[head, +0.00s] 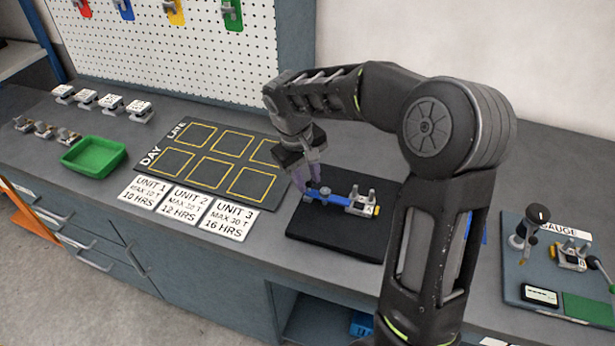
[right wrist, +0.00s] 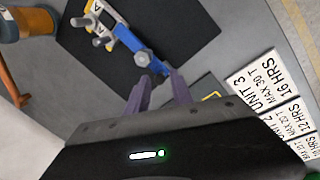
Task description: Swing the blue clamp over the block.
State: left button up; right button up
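The blue clamp (head: 327,199) is a long blue bar lying low over a black mat (head: 330,240). It reaches left from the block (head: 361,207), a small pale block marked A with grey metal posts. The right wrist view shows the clamp (right wrist: 139,47) and the block (right wrist: 98,20) too. My right gripper (head: 309,182) is at the bar's left end, with its purple fingers pointing down. In the wrist view its fingers (right wrist: 158,84) are apart, with the bar's end close ahead of the gap between them; contact cannot be told. My left gripper is not in view.
A board with yellow squares (head: 215,155) and white unit cards (head: 184,203) lie left of the mat. A green tray (head: 93,157) and several small blocks stand farther left. A gauge board (head: 550,270) is at the right. A pegboard (head: 170,50) rises behind.

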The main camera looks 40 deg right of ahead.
jog(key=shift+o, duration=0.9)
jog(key=shift+r, duration=0.1)
notch_tip(320, 180, up, 8)
jog(key=a, duration=0.1)
jog(key=shift+a+f+b, duration=0.25)
jog(key=shift+b, duration=0.05)
jog(key=shift+f, duration=0.1)
